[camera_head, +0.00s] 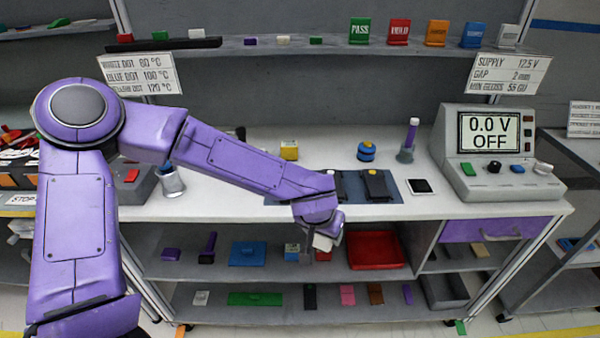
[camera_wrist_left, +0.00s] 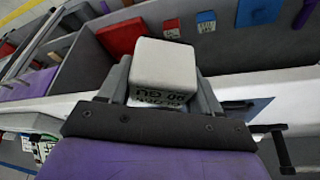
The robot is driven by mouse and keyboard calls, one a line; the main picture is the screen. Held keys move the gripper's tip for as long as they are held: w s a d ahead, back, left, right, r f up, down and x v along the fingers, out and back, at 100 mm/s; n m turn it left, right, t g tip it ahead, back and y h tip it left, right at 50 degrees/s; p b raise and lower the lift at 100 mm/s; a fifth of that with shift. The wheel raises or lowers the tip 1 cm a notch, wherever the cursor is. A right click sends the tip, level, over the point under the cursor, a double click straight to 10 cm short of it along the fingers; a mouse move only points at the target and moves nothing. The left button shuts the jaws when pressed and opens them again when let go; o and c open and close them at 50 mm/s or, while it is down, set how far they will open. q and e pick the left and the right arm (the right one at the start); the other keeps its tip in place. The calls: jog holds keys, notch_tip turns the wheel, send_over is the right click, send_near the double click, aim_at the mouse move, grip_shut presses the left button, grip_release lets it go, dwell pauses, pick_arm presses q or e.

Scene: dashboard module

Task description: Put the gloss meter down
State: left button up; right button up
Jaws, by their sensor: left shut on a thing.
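The gloss meter (camera_wrist_left: 165,68) is a whitish block with dark lettering ending in "GU" on its near face. My left gripper (camera_wrist_left: 163,88) is shut on it, with one grey finger on each side. In the head view the gloss meter (camera_head: 322,243) shows as a small pale block below my left gripper (camera_head: 323,232). It appears in front of the bench's front edge, over the shelf area, and I cannot tell its exact height. My right gripper is not in view.
The white bench top (camera_head: 235,208) has bare room at its front left. A blue mat (camera_head: 398,182) with dark devices lies behind the gripper. A red tray (camera_head: 378,250) sits on the shelf below.

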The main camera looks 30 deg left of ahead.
pick_arm(q)
jog(key=w+a+r+n+y+p, duration=0.1)
jog(key=w+a+r+n+p, duration=0.15)
jog(key=r, duration=0.65)
jog(key=w+a+r+n+y+p, duration=0.1)
jog(key=a+r+n+p, duration=0.15)
jog(key=r, duration=0.65)
jog(key=shift+n, duration=0.3)
jog(key=w+a+f+p, duration=0.1)
jog(key=w+a+f, duration=0.1)
jog(key=a+f, duration=0.1)
jog(key=w+a+f+p, duration=0.1)
jog(key=w+a+f, duration=0.1)
jog(key=a+f, duration=0.1)
jog(key=w+a+f+p, duration=0.1)
jog(key=w+a+f, duration=0.1)
jog(key=a+f, duration=0.1)
jog(key=shift+w+a+f+p, duration=0.1)
jog(key=shift+a+f+p, duration=0.25)
jog(key=shift+a, duration=0.4)
jog(key=x, duration=0.5)
jog(key=shift+s+f, duration=0.15)
jog(key=shift+s, duration=0.3)
jog(key=shift+s, duration=0.1)
